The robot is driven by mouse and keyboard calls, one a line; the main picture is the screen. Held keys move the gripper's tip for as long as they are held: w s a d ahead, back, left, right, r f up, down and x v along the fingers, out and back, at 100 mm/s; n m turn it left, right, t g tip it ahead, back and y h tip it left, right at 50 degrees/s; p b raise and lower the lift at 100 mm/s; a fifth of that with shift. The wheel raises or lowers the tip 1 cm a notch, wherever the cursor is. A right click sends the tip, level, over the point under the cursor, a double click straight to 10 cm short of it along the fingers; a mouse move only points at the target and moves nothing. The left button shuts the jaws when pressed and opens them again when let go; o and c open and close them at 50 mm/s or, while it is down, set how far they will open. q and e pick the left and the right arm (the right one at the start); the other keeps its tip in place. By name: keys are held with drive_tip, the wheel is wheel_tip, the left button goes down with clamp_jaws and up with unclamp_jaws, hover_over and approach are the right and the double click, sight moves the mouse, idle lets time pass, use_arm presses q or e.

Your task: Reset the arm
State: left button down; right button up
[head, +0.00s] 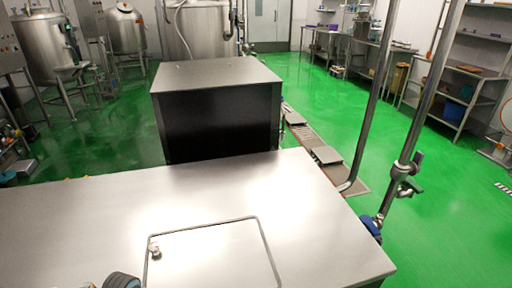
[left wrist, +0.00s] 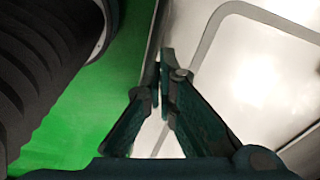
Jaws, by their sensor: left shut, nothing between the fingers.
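My left gripper (left wrist: 164,72) shows in the left wrist view. Its two dark fingers meet at the tips, and it is shut with nothing between them. It is over the edge of a bright steel surface, with green floor to the left. A dark ribbed part, probably of my arm, fills the left side of that view. In the head view, only a dark rounded piece, probably of my left arm, shows at the bottom edge. My right gripper is in neither view.
A steel-topped machine (head: 80,215) with an outlined hatch (head: 215,258) and small latch (head: 154,249) fills the foreground. A dark box with a steel top (head: 215,75) stands behind it. Steel pipes (head: 425,110) rise at right. Green floor (head: 350,110) is open beyond.

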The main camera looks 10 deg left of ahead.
use_arm(q)
drive_tip(key=s+d+r+n+t+y, duration=0.25)
drive_tip(key=s+d+r+n, duration=0.35)
drive_tip(key=s+n, duration=0.4)
wheel_tip(320, 180, down, 21)
drive_tip(key=s+a+g, duration=0.1)
drive_tip(key=s+a, duration=0.1)
drive_tip(key=s, duration=0.1)
drive_tip(key=s+f+g, duration=0.1)
drive_tip(key=s+f, duration=1)
drive_tip(key=s, duration=0.2)
drive_tip(key=shift+f+h, duration=0.15)
drive_tip(key=shift+h, duration=0.3)
drive_tip(key=shift+a, duration=0.1)
